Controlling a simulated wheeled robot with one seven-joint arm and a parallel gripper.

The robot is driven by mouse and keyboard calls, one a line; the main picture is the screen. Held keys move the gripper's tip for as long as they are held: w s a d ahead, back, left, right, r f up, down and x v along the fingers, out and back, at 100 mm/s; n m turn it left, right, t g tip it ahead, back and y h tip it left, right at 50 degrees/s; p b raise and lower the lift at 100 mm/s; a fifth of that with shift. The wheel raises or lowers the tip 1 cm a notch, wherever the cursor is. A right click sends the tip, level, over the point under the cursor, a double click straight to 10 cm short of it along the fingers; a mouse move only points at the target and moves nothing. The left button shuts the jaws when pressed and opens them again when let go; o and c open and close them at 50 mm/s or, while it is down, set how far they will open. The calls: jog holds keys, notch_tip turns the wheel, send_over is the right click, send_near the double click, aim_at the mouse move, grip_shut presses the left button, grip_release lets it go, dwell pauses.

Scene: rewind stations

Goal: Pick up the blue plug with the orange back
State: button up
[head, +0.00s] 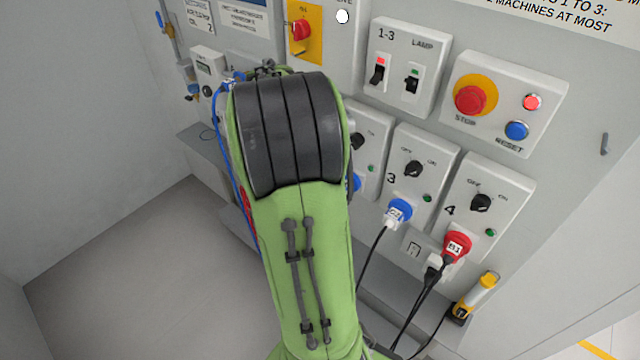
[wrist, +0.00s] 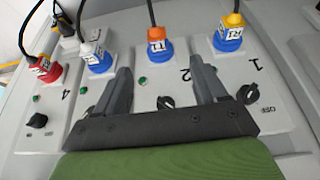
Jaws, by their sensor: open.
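The blue plug with the orange back (wrist: 160,47) sits in the panel of station 2 in the wrist view, with a black cable from its back. My gripper (wrist: 161,72) is open and empty in the wrist view, its two fingers apart with the plug beyond and between their tips. I see no contact. In the head view my green arm hides the gripper and most of station 2; only a blue edge (head: 356,183) shows beside the arm.
Similar plugs stand close by: blue with a white back (wrist: 97,58) at station 3, blue with a yellow back (wrist: 229,36) at station 1, and red (wrist: 44,68) at station 4. Rotary switches (head: 413,168) and a stop button (head: 470,99) also protrude from the wall panel.

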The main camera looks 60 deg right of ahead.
jog(key=x, duration=0.5)
jog(key=b+x, duration=0.1)
jog(key=x, duration=0.4)
jog(key=b+x, duration=0.1)
jog(key=x, duration=0.4)
jog(key=shift+s+f, duration=0.35)
jog(key=shift+s, duration=0.05)
jog(key=shift+a, duration=0.1)
jog(key=shift+c, duration=0.4)
jog(key=shift+r, duration=0.1)
jog(key=c, duration=1)
jog(key=shift+c, duration=0.2)
